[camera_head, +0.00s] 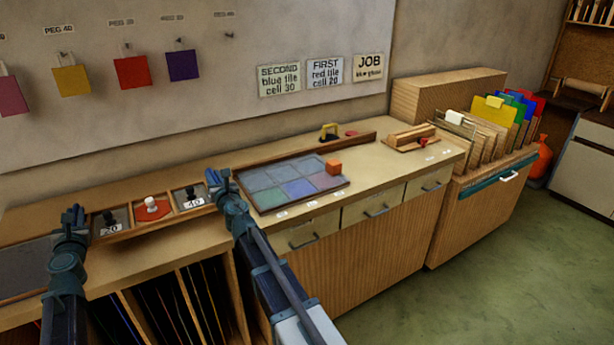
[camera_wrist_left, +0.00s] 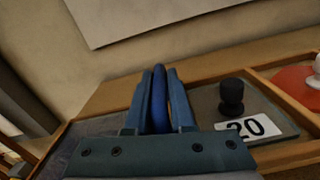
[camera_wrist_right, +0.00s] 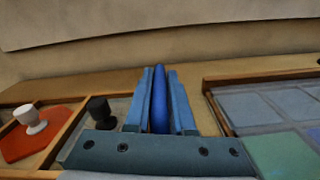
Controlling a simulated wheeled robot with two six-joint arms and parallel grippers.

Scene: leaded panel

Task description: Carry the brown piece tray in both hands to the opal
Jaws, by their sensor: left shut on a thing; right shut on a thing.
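The brown piece tray (camera_head: 131,234) is a long wooden tray with compartments on the left part of the counter. One compartment holds a black-knobbed piece (camera_head: 109,218) by the label 20. The middle one holds an orange-red piece with a white knob (camera_head: 151,204). Another holds a black-knobbed piece (camera_head: 190,193) by the label 40. My left gripper (camera_head: 74,213) is shut on a blue handle (camera_wrist_left: 160,98) at the tray's left end. My right gripper (camera_head: 218,178) is shut on a blue handle (camera_wrist_right: 159,98) at its right end. I cannot tell whether the tray is lifted, nor which thing is the opal.
A grey panel (camera_head: 22,268) lies at far left. Signs (camera_head: 325,72) hang on the wall. A rack of coloured sheets (camera_head: 494,117) stands right.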

